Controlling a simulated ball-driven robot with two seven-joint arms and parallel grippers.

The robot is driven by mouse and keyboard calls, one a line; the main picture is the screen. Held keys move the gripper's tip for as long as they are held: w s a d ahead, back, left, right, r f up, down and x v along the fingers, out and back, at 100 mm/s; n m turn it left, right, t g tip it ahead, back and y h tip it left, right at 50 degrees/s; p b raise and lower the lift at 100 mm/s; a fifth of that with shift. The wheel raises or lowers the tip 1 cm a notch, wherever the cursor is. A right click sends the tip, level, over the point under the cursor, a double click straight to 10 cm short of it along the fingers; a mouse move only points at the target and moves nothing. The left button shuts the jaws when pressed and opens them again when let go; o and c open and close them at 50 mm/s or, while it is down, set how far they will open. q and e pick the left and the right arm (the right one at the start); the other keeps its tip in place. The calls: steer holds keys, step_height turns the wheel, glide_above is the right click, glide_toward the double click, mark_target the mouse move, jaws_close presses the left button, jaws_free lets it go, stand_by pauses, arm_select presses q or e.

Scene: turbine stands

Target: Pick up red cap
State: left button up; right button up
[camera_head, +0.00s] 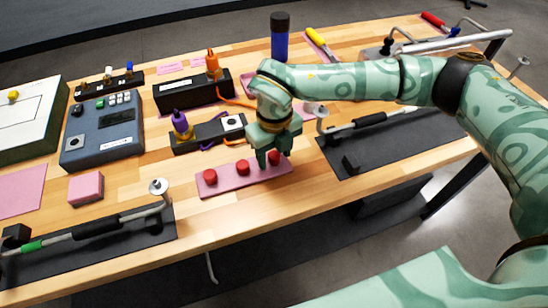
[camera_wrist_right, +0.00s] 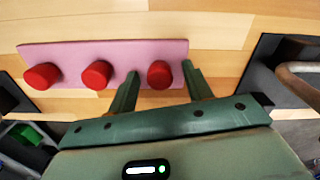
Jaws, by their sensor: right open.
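Three red caps stand in a row on a pink strip (camera_head: 227,184) near the table's front edge. They are the left cap (camera_head: 210,177), the middle cap (camera_head: 242,167) and the right cap (camera_head: 274,157). In the right wrist view the right cap (camera_wrist_right: 160,74) lies between the fingertips of my open right gripper (camera_wrist_right: 160,76), with gaps visible on both sides. The middle cap (camera_wrist_right: 97,75) and left cap (camera_wrist_right: 42,76) stand to the left of the fingers. In the head view my right gripper (camera_head: 273,161) is over the right end of the strip. My left gripper is not in view.
Behind the strip is a black holder (camera_head: 208,135) with a purple-topped item. A dark mat (camera_head: 400,145) with a rod tool lies to the right. A pink block (camera_head: 86,187) and another mat (camera_head: 90,245) are to the left. Bare wood lies in front of the strip.

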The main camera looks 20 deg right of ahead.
jaws_close()
steer(key=shift+r, duration=0.1)
steer(key=shift+r, duration=0.6)
steer(key=w+a+r, duration=0.6)
steer(key=a+r, duration=0.5)
steer(key=a, duration=0.1)
steer(key=shift+w+a+r+p, duration=0.25)
steer(key=shift+w+r+p, duration=0.1)
steer(key=shift+p, duration=0.1)
